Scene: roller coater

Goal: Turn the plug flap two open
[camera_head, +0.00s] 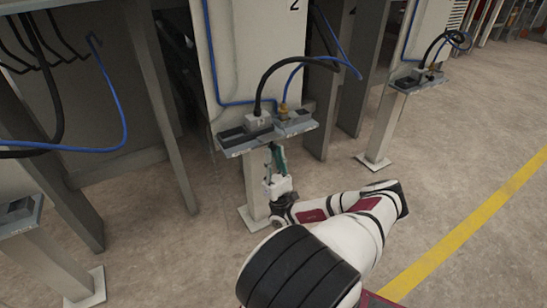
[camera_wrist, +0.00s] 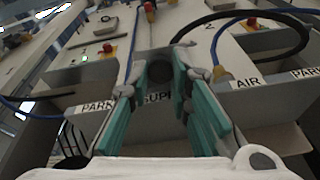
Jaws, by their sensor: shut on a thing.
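My gripper (camera_head: 277,150) reaches up from below to the front of the grey plug holder (camera_head: 238,146) on the post under the number 2. A grey plug (camera_head: 258,121) with a black cable and a brass air fitting (camera_head: 283,109) with a blue hose sit on the holder.
A similar holder (camera_head: 417,80) stands on a post at the right, and another (camera_head: 18,215) at the left edge. Cables and blue hoses loop above the holders. Grey machine legs (camera_head: 165,95) flank the post. The floor to the right is clear up to a yellow line (camera_head: 465,230).

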